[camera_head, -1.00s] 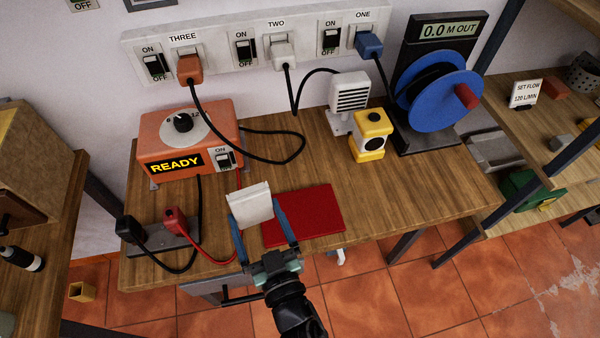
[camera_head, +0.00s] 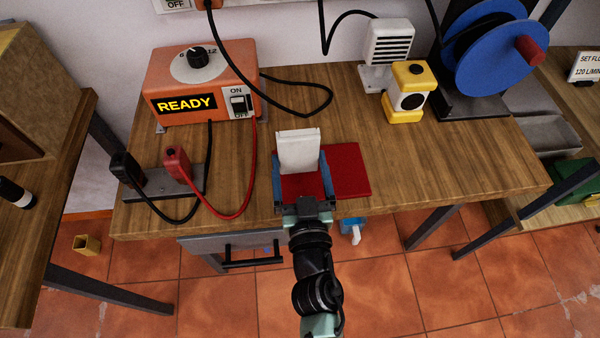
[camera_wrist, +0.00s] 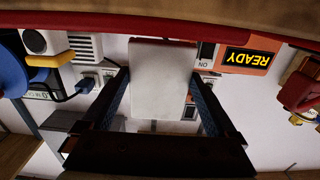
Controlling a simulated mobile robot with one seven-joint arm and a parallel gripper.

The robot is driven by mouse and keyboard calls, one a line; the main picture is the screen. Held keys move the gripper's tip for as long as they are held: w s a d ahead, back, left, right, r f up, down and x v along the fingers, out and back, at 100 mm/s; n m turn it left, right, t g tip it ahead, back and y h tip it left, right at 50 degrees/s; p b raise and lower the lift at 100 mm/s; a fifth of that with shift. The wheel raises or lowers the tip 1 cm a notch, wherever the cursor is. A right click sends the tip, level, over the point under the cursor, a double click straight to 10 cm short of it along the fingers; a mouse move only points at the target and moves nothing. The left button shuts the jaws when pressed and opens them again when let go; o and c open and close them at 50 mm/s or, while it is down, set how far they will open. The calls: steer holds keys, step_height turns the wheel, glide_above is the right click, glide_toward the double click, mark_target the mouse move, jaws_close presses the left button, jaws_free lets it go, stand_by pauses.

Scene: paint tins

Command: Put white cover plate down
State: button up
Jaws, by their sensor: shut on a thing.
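The white cover plate (camera_head: 299,150) is held upright between the two blue fingers of my gripper (camera_head: 301,178) in the head view. My gripper is shut on it, one finger at each side edge. The plate is in front of the red mat (camera_head: 347,170) on the wooden bench, which it partly hides. Whether the plate touches the mat cannot be told. In the wrist view the white cover plate (camera_wrist: 158,80) fills the middle between the fingers, and the red mat's edge (camera_wrist: 100,22) runs across the top.
An orange READY box (camera_head: 190,88) stands at the back left, with red and black leads to a grey stand (camera_head: 165,186). A white vented unit (camera_head: 388,42), a yellow block (camera_head: 408,92) and a blue reel (camera_head: 500,58) stand at the back right. Bare bench (camera_head: 450,160) lies right of the mat.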

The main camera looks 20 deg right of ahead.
steer(key=shift+f, duration=0.65)
steer(key=shift+f+b, duration=0.2)
steer(key=shift+b, duration=0.1)
steer(key=o, duration=1.2)
steer(key=shift+r, duration=0.1)
steer(key=shift+r+p, duration=0.25)
steer(key=shift+p, duration=0.1)
steer(key=shift+b+v, duration=1.05)
steer(key=shift+v, duration=4.95)
